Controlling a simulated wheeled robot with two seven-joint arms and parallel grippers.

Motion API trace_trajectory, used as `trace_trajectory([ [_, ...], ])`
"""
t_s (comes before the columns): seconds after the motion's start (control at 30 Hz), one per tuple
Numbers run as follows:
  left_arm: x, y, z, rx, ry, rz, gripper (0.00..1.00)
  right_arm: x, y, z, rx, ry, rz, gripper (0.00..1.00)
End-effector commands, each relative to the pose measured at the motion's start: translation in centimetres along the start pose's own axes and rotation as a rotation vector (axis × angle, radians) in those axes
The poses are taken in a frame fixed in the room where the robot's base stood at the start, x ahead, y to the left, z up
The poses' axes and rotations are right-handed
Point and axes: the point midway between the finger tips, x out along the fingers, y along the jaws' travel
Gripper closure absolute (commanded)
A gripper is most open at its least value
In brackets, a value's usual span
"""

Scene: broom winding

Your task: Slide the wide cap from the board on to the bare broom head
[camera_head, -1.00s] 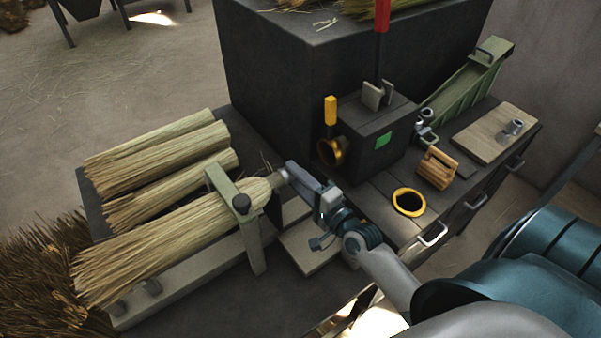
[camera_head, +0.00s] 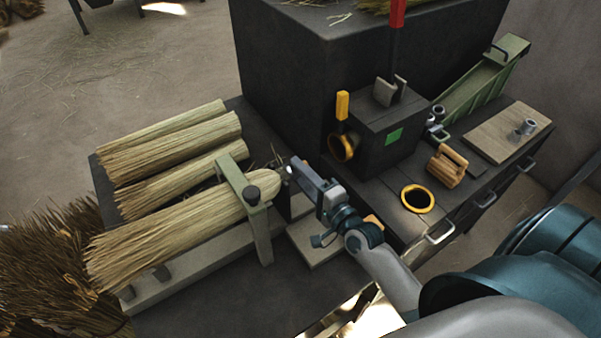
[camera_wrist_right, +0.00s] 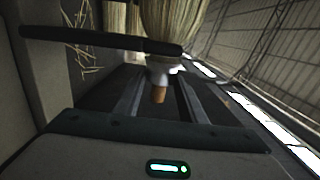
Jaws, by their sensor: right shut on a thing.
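The bare broom head (camera_head: 180,235) lies clamped under a green-grey bracket (camera_head: 232,180), its narrow end pointing right. My right gripper (camera_head: 287,172) is at that narrow end, shut on the wide cap. In the right wrist view the grey cap (camera_wrist_right: 158,74) sits between the fingers at the foot of the straw (camera_wrist_right: 172,30), with a brown wooden stub (camera_wrist_right: 159,96) showing below it. The cap is in line with the straw; how far it is over the head I cannot tell. My left gripper is not in view.
Several straw bundles (camera_head: 165,150) lie behind the clamped head. A dark box with a yellow handle (camera_head: 342,105) and a brass ring (camera_head: 343,147) stands behind the gripper.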

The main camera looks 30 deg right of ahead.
Motion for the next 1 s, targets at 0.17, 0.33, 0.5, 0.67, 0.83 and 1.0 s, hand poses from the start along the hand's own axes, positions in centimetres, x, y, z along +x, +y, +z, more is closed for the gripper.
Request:
trace_trajectory([
  [0.17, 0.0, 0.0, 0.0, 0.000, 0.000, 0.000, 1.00, 0.0, 0.0, 0.0, 0.000, 0.000, 0.000, 0.41],
  [0.33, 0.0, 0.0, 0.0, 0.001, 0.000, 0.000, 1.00, 0.0, 0.0, 0.0, 0.000, 0.000, 0.000, 0.41],
  [0.5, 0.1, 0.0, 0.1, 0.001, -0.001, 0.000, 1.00, -0.2, 0.0, 0.0, 0.000, 0.000, 0.000, 0.41],
  [0.67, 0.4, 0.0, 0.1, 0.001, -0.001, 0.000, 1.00, -1.2, 0.2, 0.0, 0.000, 0.000, 0.001, 0.41],
  [0.83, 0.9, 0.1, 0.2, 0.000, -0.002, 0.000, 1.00, -3.3, 0.2, 0.0, 0.000, 0.000, 0.001, 0.41],
  [1.0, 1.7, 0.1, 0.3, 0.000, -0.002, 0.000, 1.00, -6.1, 0.3, 0.0, 0.000, 0.000, 0.001, 0.41],
])
